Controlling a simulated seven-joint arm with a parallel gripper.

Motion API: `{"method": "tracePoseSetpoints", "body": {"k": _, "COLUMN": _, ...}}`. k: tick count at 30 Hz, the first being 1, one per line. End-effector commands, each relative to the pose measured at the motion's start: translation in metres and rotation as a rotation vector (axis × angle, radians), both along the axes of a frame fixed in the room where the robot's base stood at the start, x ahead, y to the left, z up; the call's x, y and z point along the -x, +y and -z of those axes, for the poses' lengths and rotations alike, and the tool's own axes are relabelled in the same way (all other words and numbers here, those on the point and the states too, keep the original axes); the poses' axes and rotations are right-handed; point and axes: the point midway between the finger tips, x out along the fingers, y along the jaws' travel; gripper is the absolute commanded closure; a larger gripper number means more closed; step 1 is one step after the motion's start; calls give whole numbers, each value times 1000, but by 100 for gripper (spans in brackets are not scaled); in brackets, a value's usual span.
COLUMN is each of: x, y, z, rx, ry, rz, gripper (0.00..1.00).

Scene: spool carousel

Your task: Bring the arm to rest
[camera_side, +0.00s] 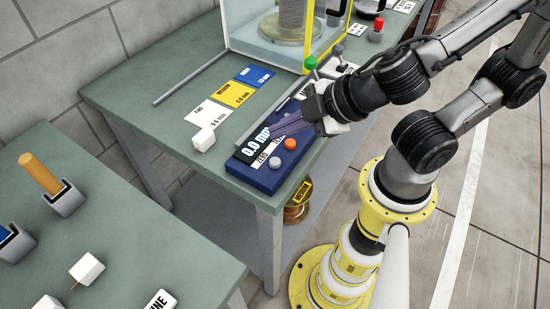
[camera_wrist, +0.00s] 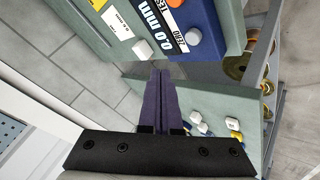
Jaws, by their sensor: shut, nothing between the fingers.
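My gripper (camera_side: 272,130) is shut and empty. Its purple fingers point left, over the blue gauge box in the side view. In the wrist view the fingers (camera_wrist: 160,74) lie together, with no object between them. The blue gauge box (camera_side: 262,178) has a display reading 0.0 mm, an orange button (camera_side: 290,144) and a grey button (camera_side: 274,162). It also shows in the wrist view (camera_wrist: 208,22), beyond the fingertips. I cannot tell from these views exactly how high the fingers are above the box.
A white block (camera_side: 203,138) lies beside white, yellow (camera_side: 232,94) and blue cards. A yellow-framed clear case (camera_side: 262,50) stands behind. Another green table (camera_side: 120,225) at left holds an orange cylinder (camera_side: 40,174) and white blocks. A spool (camera_side: 296,213) shows below the gauge table.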

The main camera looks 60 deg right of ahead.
Motion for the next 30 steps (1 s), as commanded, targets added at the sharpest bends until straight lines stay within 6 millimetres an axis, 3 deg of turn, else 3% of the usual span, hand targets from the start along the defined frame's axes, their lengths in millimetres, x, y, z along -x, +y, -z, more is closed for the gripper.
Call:
{"method": "tracePoseSetpoints", "body": {"k": 15, "x": 0, "y": 0, "z": 0, "rx": 0, "ry": 0, "rz": 2, "gripper": 100}}
{"method": "tracePoseSetpoints", "body": {"k": 19, "x": -6, "y": -11, "z": 0, "rx": 1, "ry": 1, "rz": 48, "gripper": 100}}
{"method": "tracePoseSetpoints", "body": {"k": 23, "x": -21, "y": -41, "z": -15, "rx": -33, "ry": -14, "rz": 193, "gripper": 100}}
{"method": "tracePoseSetpoints", "body": {"k": 25, "x": -25, "y": -66, "z": -26, "rx": -79, "ry": -9, "rz": 323, "gripper": 100}}
{"method": "tracePoseSetpoints", "body": {"k": 30, "x": -13, "y": -125, "z": -47, "rx": -184, "ry": 34, "rz": 631, "gripper": 100}}
